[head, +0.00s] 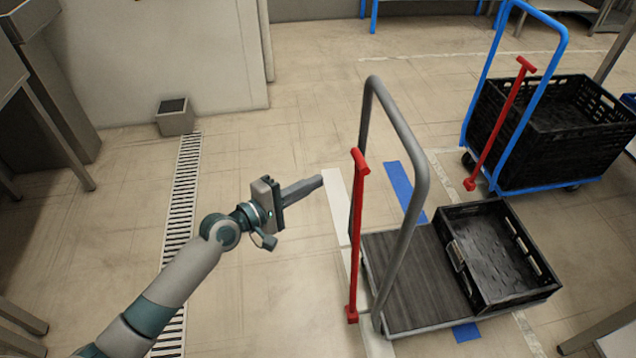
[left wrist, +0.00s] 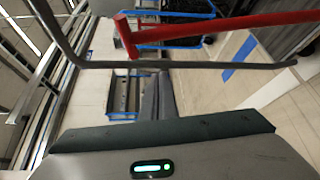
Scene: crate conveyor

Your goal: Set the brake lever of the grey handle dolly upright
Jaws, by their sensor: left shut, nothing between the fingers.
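The grey handle dolly (head: 415,255) stands on the floor right of centre in the head view, with its grey hoop handle on its left side. Its red brake lever (head: 355,235) rises from a foot beside the near handle post. The lever leans left, out of line with that post. In the left wrist view the lever (left wrist: 225,27) crosses the top, its cross-piece end at left. My left gripper (head: 316,183) is shut and empty, left of the lever's upper part, with a visible gap to it. My right gripper is not in view.
A black crate (head: 540,292) sits on the dolly's right part. A blue handle dolly (head: 563,45) with a black crate stands behind at right; its red lever (head: 500,120) runs roughly parallel to its handle. A floor drain (head: 183,190) and small grey box (head: 175,122) lie left.

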